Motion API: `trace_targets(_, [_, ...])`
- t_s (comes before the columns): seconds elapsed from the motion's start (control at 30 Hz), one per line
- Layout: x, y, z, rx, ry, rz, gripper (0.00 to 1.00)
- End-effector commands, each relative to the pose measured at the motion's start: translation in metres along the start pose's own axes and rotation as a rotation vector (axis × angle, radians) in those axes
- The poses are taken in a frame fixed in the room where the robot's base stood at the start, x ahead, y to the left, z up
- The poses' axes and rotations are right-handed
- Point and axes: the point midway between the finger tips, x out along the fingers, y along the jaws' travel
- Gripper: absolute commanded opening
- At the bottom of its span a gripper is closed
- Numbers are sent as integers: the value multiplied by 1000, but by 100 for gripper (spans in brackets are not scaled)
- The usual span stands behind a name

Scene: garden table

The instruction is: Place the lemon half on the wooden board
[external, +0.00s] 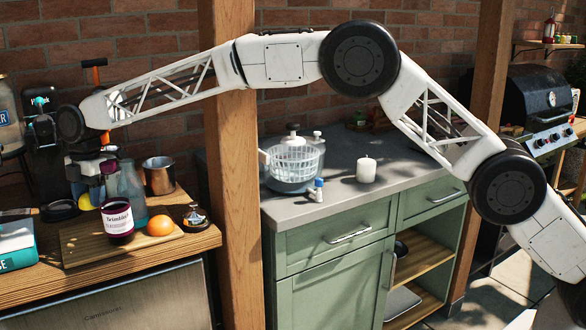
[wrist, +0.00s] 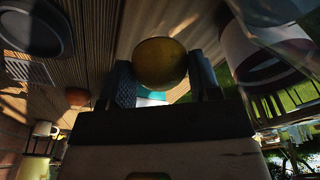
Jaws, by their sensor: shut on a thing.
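The yellow lemon half (wrist: 160,62) is held between the two dark fingers of my gripper (wrist: 160,84) in the wrist view. In the external view my gripper (external: 95,186) points down over the left counter, and a small yellow patch, likely the lemon half (external: 85,202), shows at its tips. The wooden board (external: 78,248) lies on the counter just in front of and below the gripper. The lemon half appears near the board's back left part; I cannot tell whether it touches anything below.
A dark labelled jar (external: 117,220) and an orange (external: 160,226) are on or by the board. A glass bottle (external: 132,190), a metal pot (external: 158,175) and a black round dish (external: 59,211) stand close by. The board's front left is clear.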

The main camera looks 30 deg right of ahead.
Motion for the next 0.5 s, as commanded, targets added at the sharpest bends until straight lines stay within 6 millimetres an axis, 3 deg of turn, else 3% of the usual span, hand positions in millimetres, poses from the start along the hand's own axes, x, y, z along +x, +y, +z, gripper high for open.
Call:
trace_targets(0.2, [21, 0, 2, 0, 0, 0, 30])
trace_targets(0.5, [23, 0, 3, 0, 0, 0, 30])
